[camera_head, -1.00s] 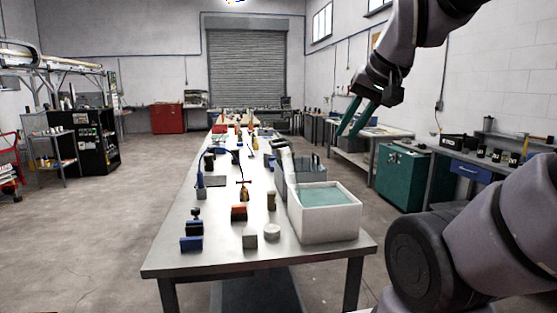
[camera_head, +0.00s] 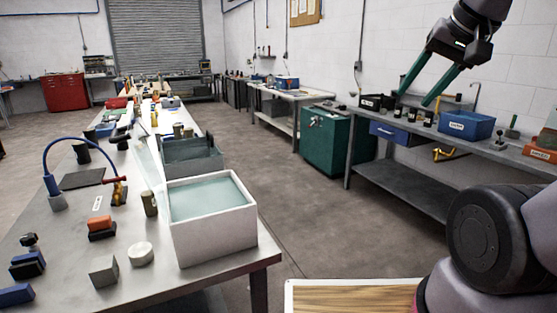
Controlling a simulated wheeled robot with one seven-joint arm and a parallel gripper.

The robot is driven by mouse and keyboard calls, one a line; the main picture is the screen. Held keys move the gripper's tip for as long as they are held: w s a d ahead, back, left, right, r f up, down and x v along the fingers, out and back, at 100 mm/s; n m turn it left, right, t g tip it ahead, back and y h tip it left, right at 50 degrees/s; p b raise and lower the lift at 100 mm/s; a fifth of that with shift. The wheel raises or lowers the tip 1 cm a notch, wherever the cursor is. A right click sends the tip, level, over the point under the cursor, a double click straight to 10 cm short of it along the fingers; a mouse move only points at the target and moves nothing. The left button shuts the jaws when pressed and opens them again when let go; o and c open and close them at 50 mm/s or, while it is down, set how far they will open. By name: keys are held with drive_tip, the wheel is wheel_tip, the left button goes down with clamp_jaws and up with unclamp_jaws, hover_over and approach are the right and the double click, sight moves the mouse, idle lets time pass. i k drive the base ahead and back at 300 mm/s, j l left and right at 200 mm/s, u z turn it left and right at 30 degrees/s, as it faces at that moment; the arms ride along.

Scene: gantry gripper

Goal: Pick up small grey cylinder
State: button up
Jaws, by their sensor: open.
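A short, light grey cylinder (camera_head: 140,254) stands on the near part of the long metal table (camera_head: 205,280), left of the white bin. A taller brownish-grey cylinder (camera_head: 149,204) stands behind it. My gripper (camera_head: 413,98) is at the upper right, with its two green fingers spread apart and nothing between them. It is high up and well to the right of the table, in front of the far wall bench in the picture.
An orange and black block (camera_head: 101,228) and a blue gooseneck (camera_head: 70,142) are further back. A wood-topped surface (camera_head: 345,297) shows at the bottom.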

sight(179, 134)
drive_tip(key=i+l+z, duration=0.2)
drive_tip(key=z, duration=0.2)
drive_tip(key=i+l+z, duration=0.45)
drive_tip(key=z, duration=0.3)
drive_tip(key=i+l, duration=0.15)
drive_tip(key=i, duration=0.7)
drive_tip(key=i+j+u, duration=0.15)
drive_tip(key=i+u, duration=0.5)
drive_tip(key=u, duration=0.3)
drive_tip(key=i+u, duration=0.45)
drive_tip(key=i+j+u, duration=0.2)
drive_tip(key=i+u, duration=0.65)
drive_tip(key=i+l+u, duration=0.2)
drive_tip(key=i+u, duration=0.25)
drive_tip(key=i, duration=0.15)
drive_tip(key=i+j+u, duration=0.1)
drive_tip(key=i+u, duration=0.7)
drive_tip(key=i+l+u, duration=0.1)
drive_tip(key=i+u, duration=0.25)
drive_tip(key=k, duration=0.1)
